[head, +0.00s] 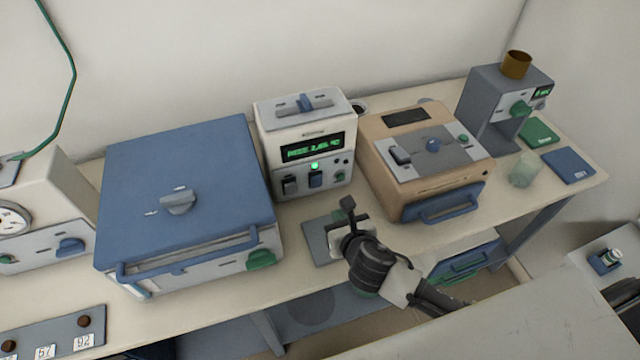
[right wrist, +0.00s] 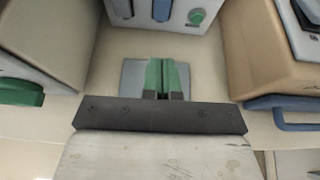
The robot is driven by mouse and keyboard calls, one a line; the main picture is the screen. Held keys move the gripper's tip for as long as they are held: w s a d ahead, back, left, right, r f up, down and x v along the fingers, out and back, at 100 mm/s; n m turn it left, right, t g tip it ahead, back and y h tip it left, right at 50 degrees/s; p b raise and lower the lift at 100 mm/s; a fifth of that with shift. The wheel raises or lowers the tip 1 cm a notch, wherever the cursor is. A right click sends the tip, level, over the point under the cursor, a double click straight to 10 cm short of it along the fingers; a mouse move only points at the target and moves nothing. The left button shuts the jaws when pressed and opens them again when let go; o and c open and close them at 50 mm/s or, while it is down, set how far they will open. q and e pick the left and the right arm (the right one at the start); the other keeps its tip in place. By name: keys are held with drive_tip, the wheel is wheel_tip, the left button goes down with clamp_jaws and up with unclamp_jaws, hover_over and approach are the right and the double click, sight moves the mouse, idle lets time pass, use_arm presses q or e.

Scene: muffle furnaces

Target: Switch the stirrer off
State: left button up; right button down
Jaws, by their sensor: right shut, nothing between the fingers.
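No label marks a stirrer, so I cannot tell for sure which device it is. One candidate is the pale box (head: 268,137) with a lit green display (head: 313,149), a glowing green lamp (head: 314,166), a dark rocker (head: 289,185) and a blue rocker (head: 316,180). Another is the grey unit (head: 487,95) at right, with a brown cup on top, a green knob (head: 521,109) and a small lit display. My right gripper (head: 347,207) is shut and empty, in front of the pale box and apart from it. Its fingers show in the right wrist view (right wrist: 167,82). My left gripper is out of view.
A big blue-topped furnace (head: 180,170) stands left of the pale box, a tan furnace (head: 385,165) with a blue handle right of it. A grey plate (head: 315,240) lies under my right gripper. A glass beaker (head: 523,170) stands near the right end.

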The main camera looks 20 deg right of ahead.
drive_tip(key=shift+w, duration=0.1)
approach(317, 179)
drive_tip(key=w+f, duration=0.1)
drive_tip(key=f, duration=0.1)
drive_tip(key=w+f, duration=0.1)
drive_tip(key=shift+w+a+f, duration=0.1)
drive_tip(key=shift+f, duration=0.3)
drive_tip(key=shift+w+r+p, duration=0.2)
drive_tip(key=shift+w+p, duration=0.45)
drive_tip(key=shift+w, duration=1.5)
drive_tip(key=shift+w+r+p, duration=0.3)
drive_tip(key=shift+w+p, duration=0.1)
drive_tip(key=shift+w, duration=0.05)
drive_tip(key=shift+f, duration=0.2)
drive_tip(key=shift+r+p, duration=0.8)
drive_tip(key=shift+r, duration=0.1)
